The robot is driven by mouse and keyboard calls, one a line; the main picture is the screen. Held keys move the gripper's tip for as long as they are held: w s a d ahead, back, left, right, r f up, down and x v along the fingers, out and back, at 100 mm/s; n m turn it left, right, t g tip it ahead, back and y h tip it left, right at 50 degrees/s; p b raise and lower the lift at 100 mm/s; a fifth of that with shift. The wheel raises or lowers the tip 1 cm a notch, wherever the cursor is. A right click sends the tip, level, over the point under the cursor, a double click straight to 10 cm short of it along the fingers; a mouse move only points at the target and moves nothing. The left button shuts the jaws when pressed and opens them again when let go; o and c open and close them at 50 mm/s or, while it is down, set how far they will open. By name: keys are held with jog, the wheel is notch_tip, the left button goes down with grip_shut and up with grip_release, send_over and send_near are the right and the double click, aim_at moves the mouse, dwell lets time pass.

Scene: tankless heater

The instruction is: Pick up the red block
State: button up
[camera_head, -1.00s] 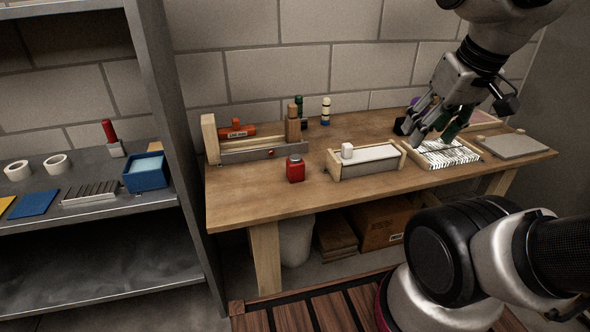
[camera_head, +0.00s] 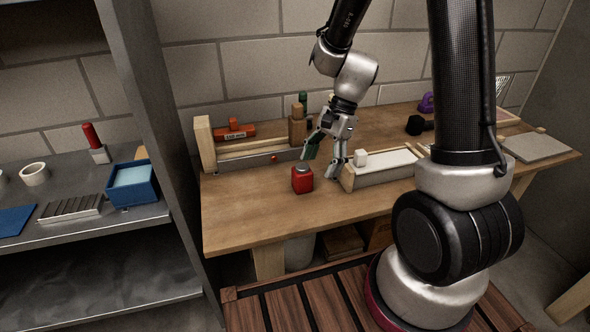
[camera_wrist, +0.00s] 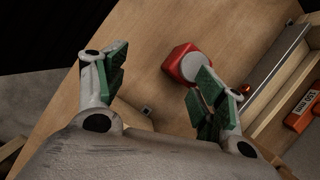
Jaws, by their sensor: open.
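The red block (camera_head: 302,180) stands on the wooden workbench, with a grey round top. It shows in the wrist view (camera_wrist: 184,63) beyond the fingertips, nearer the right finger, which hides part of it. My gripper (camera_head: 325,160) is open and empty, pointing down, just right of and behind the red block in the head view. Its green finger pads show in the wrist view (camera_wrist: 158,75), spread wide apart. I cannot tell whether the right finger touches the block.
The workbench (camera_head: 240,215) has clear wood left of and in front of the block. A wooden rack with an orange tool (camera_head: 235,132) stands behind. A wooden-ended box (camera_head: 385,175) with a white cube (camera_head: 360,157) is to the right. A grey shelf (camera_head: 110,240) stands left.

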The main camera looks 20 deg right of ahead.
aim_at(302, 175)
jog(key=w+m, duration=0.2)
jog(key=w+a+m+t, duration=0.1)
jog(key=shift+w+r, duration=0.1)
jog(key=shift+r, duration=0.25)
jog(key=shift+a+f+m, duration=0.1)
jog(key=shift+m, duration=0.6)
jog(key=x, duration=0.7)
jog(key=shift+a+f, duration=0.25)
jog(key=c, duration=1.3)
jog(key=shift+r, duration=5.05)
